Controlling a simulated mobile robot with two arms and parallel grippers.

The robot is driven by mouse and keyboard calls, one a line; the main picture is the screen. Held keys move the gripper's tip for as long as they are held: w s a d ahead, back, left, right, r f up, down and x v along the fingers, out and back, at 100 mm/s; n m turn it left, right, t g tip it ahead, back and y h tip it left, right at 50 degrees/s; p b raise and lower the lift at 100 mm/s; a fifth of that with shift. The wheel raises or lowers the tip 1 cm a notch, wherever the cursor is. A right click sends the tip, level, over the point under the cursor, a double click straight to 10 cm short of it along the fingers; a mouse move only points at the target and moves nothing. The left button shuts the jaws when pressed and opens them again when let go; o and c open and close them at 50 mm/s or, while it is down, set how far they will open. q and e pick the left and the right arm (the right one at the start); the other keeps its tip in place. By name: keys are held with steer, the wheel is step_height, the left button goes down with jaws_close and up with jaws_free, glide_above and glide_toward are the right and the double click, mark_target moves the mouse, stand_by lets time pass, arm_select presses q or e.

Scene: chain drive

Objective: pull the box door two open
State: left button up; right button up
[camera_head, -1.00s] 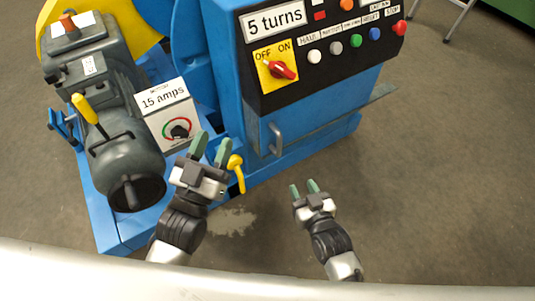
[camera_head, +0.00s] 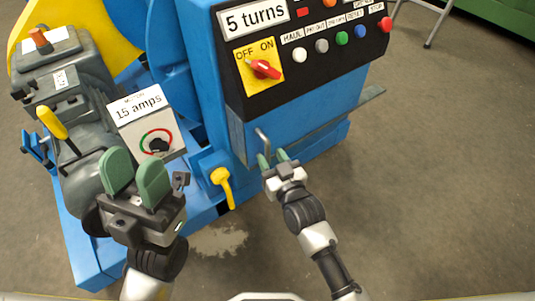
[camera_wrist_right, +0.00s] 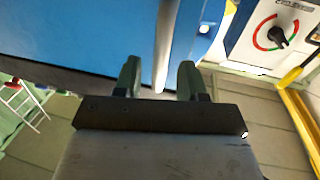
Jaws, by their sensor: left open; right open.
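The blue control box (camera_head: 300,70) has a lower front door with a grey bar handle (camera_head: 262,141). I cannot tell which door is counted as door two. My right gripper (camera_head: 273,160) is open at the handle's lower end. In the right wrist view the handle (camera_wrist_right: 163,50) runs down between the two open fingers (camera_wrist_right: 159,80), with gaps on both sides. My left gripper (camera_head: 135,175) is open and empty, in front of the grey motor and the 15 amps box.
A yellow lever (camera_head: 222,180) stands left of my right gripper. The 15 amps dial box (camera_head: 147,122) and grey motor (camera_head: 75,120) are at left. A ledge (camera_head: 362,97) juts from the box's right side.

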steer(key=shift+b+x, duration=0.4)
steer(key=shift+x, duration=1)
steer(key=shift+c, duration=0.5)
jaws_close()
